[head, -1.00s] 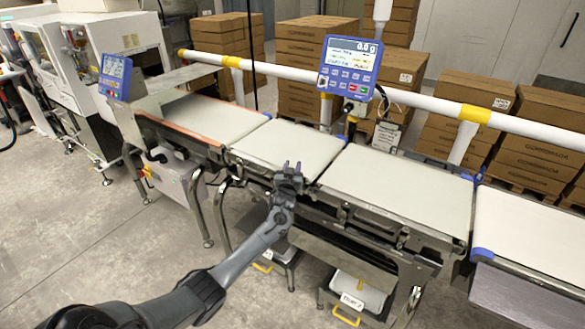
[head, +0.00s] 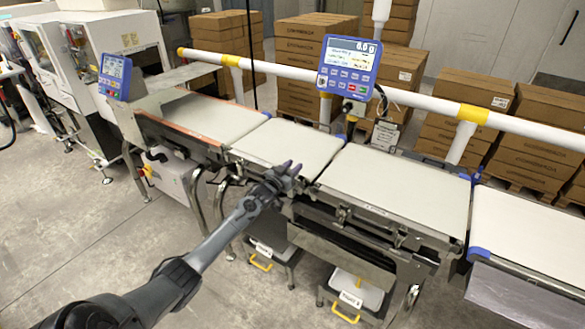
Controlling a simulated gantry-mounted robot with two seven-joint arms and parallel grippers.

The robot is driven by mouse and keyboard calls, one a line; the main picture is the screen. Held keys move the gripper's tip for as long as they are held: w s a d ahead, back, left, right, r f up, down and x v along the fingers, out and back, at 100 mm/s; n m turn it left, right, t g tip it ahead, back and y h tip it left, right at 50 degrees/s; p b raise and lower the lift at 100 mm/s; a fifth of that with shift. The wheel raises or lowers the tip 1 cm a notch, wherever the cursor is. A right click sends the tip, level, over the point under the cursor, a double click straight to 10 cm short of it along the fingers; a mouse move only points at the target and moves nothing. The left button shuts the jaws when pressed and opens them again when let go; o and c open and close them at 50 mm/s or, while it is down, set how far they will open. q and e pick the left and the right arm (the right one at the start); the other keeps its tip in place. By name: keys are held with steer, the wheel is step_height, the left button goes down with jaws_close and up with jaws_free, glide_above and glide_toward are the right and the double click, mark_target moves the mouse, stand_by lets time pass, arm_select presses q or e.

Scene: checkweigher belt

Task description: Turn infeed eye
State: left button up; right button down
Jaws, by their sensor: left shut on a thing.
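My left gripper (head: 289,171) is at the near edge of the weigh line, by the gap between the short infeed belt (head: 288,146) and the wider weigh belt (head: 400,190). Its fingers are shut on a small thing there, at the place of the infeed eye. The fingers cover the eye, so its shape and facing cannot be made out. The gripper is tilted, its fingers pointing up and to the right. My right gripper is not in view.
A blue display (head: 349,68) stands behind the belts, and a second blue display (head: 115,75) is at the left. A white rail (head: 420,101) runs behind the line. Bins with yellow handles (head: 346,303) sit below. Stacked cartons (head: 541,128) fill the back; bare floor lies in front.

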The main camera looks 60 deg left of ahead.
arm_select(q)
steer(key=o, duration=1)
steer(key=shift+c, duration=0.2)
steer(key=shift+s+d+p, duration=0.25)
steer(key=shift+s+p, duration=0.05)
steer(key=shift+s, duration=0.2)
steer(key=p+v, duration=0.2)
steer(key=v, duration=0.7)
steer(key=shift+s, duration=0.35)
steer(key=shift+d, duration=0.1)
